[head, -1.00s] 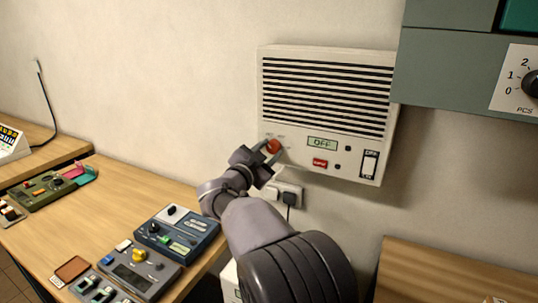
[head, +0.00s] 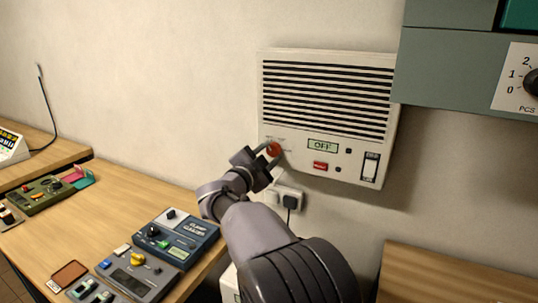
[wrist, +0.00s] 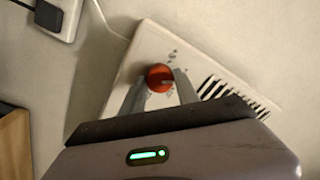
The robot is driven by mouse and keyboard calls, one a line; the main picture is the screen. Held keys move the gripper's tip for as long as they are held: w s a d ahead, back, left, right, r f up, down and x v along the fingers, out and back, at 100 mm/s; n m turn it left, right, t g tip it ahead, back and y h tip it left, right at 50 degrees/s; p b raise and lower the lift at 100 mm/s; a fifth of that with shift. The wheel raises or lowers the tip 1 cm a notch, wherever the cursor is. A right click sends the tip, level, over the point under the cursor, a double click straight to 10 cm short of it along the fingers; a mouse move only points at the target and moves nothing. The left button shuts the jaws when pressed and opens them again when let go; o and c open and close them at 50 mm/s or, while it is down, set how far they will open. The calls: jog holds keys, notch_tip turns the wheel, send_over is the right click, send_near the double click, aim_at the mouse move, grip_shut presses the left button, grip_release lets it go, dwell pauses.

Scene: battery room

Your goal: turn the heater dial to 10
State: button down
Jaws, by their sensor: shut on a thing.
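The wall heater (head: 325,118) is a white box with dark vent slats, a small display (head: 322,146) reading OFF, a red button (head: 320,166) and a rocker switch (head: 370,167). Its orange-red dial (head: 274,149) is at the lower left of the front. My gripper (head: 268,154) reaches it from the lower left and is shut on the dial. In the wrist view the dial (wrist: 160,77) sits between the two fingertips (wrist: 160,84). The scale marks around it are too small to read.
A socket with a black plug (head: 289,200) is on the wall below the heater, close to my arm. A grey-green cabinet (head: 450,75) juts out at the upper right. A wooden bench (head: 110,215) with several control boxes stands at the left.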

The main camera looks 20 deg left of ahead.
jog(key=c, duration=0.9)
grip_release()
jog(key=s+a+p, duration=0.1)
jog(key=s+p, duration=0.2)
jog(key=s, duration=1.4)
jog(key=shift+s+a, duration=0.15)
jog(key=shift+s, duration=0.05)
